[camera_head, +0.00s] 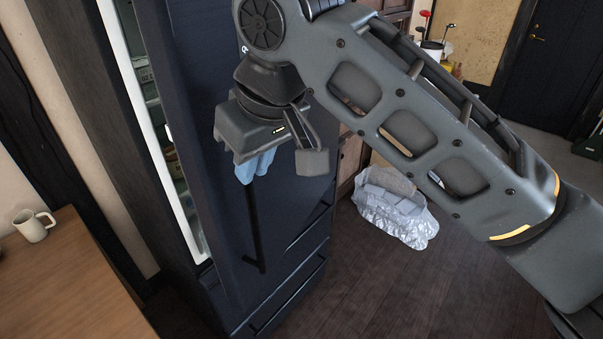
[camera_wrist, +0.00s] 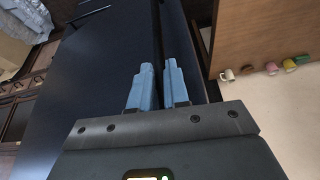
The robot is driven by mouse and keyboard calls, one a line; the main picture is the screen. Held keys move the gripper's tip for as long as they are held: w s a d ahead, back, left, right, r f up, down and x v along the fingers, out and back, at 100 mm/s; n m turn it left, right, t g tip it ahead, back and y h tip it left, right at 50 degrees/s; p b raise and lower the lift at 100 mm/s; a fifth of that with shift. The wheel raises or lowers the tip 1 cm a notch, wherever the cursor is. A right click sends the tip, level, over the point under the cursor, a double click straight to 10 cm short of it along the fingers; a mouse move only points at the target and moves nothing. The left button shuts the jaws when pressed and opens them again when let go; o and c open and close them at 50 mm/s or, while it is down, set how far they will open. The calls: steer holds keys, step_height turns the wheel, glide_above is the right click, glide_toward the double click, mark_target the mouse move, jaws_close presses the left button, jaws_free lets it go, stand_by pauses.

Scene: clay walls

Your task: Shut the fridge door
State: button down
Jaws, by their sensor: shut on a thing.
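The dark navy fridge door (camera_head: 295,200) stands ajar. A gap along its left side in the head view shows the lit interior (camera_head: 150,85) with shelves and items. My gripper (camera_head: 255,168) is at the front of the door, its blue fingers at the upper visible part of the long black vertical handle (camera_head: 254,225). In the wrist view, my gripper (camera_wrist: 163,88) has its two blue fingers on either side of a dark bar, which looks like the handle. The fingers are shut on it. The fridge door's front (camera_wrist: 85,95) fills the left of the wrist view.
A wooden table (camera_head: 50,285) with a white mug (camera_head: 34,225) stands left of the fridge. A crumpled silvery bag (camera_head: 395,205) lies on the dark wood floor to the right. Open floor (camera_head: 380,290) lies in front of the fridge.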

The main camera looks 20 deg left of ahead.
mark_target(162, 102)
steer(key=a+m, duration=0.1)
steer(key=a, duration=0.7)
steer(key=a+m, duration=0.1)
steer(key=a, duration=0.4)
steer(key=shift+a+f+m+t, duration=0.1)
steer(key=shift+m+t, duration=0.2)
steer(key=shift+t, duration=0.1)
steer(key=shift+a+r, duration=0.35)
steer(key=shift+a, duration=0.3)
steer(key=shift+w+a+f, duration=0.1)
steer(key=shift+w+a, duration=0.05)
steer(key=shift+a, duration=0.15)
steer(key=c, duration=1.5)
jaws_free()
steer(key=o, duration=0.3)
steer(key=shift+a+f, duration=0.1)
steer(key=shift+a, duration=0.15)
steer(key=shift+o, duration=0.5)
steer(key=shift+d, duration=0.1)
steer(key=shift+d+f, duration=0.1)
steer(key=shift+d, duration=0.1)
steer(key=shift+b+v, duration=0.7)
steer(key=shift+v, duration=3.2)
steer(key=shift+a, duration=0.1)
